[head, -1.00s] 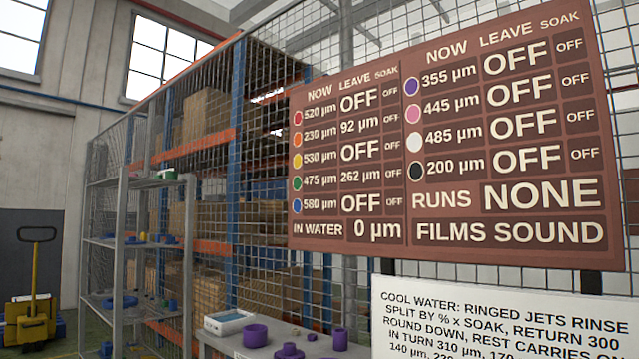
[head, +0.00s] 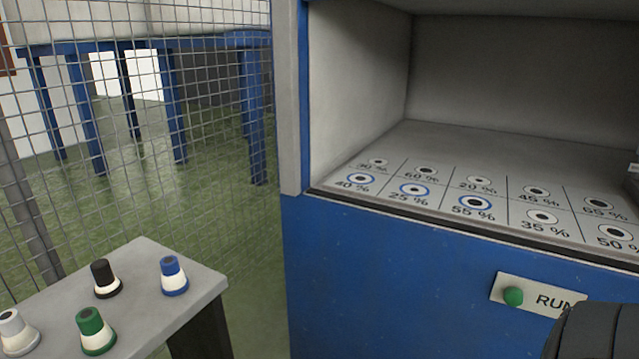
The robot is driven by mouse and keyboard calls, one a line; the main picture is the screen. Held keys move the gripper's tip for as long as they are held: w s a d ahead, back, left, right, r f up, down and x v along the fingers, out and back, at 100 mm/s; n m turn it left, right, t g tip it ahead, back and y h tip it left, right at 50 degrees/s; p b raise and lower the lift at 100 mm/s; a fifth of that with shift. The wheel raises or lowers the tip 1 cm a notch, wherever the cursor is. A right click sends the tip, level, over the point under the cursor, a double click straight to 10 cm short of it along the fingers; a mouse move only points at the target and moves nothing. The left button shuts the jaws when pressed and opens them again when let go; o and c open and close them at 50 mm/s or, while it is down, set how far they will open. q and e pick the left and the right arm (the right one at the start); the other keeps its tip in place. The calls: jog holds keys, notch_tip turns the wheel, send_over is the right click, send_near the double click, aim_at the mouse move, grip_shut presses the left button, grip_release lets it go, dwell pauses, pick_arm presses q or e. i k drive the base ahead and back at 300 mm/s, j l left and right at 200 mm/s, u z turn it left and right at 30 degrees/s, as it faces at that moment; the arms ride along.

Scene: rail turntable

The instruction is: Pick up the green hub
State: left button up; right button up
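The green hub (head: 92,331) stands upright on a light grey table at the lower left of the head view. Neither of my grippers shows clearly. A dark rounded part, probably of my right arm, cuts into the lower right corner. Nothing touches the green hub.
Wire mesh (head: 200,110) rises behind.

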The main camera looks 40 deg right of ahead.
aim_at(97, 338)
jog(key=i+l+z, duration=0.2)
jog(key=l+z, duration=0.25)
jog(key=i+l+z, duration=0.15)
jog(key=z, duration=0.3)
jog(key=i+l+z, duration=0.15)
jog(key=i+z, duration=0.3)
jog(key=k, duration=0.05)
